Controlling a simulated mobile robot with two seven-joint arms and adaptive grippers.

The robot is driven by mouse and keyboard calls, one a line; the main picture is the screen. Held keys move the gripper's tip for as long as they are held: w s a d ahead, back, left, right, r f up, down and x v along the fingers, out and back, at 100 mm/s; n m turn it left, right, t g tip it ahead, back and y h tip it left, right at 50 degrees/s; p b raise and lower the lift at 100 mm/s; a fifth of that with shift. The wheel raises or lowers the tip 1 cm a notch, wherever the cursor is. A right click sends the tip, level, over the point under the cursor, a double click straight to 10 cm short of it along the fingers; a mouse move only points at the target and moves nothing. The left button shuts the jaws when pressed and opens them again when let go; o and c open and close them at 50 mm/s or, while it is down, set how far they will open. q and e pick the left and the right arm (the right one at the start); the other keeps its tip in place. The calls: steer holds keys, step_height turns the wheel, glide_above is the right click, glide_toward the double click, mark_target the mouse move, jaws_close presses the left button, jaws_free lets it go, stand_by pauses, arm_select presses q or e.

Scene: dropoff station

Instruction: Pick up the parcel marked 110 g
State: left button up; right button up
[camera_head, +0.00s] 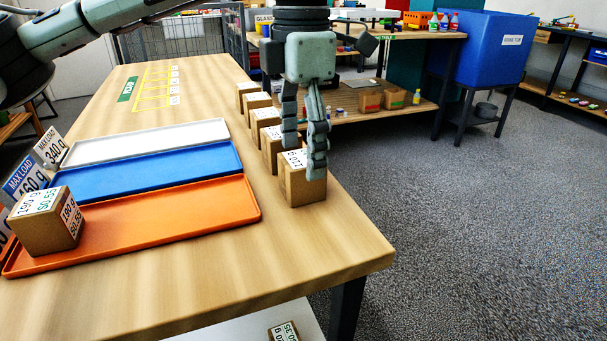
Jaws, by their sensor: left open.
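The nearest parcel (300,186) in a row along the table's right edge is a brown box with a white top label. The label is partly covered by my gripper; it appears to read 110 g. My left gripper (304,155) points down over this parcel, with its fingers apart. One finger is by the far left of the parcel's top, and the other overlaps its right side in the picture. I cannot tell whether they touch it. My right gripper is not in view.
Several other parcels (248,90) stand close behind in the row. White (150,143), blue (155,171) and orange (170,215) trays lie to the left. A parcel marked 190 g (38,236) sits on the orange one. The table front (230,270) is clear.

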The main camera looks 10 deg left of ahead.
arm_select(q)
steer(key=shift+f, duration=1.35)
steer(key=c, duration=1.3)
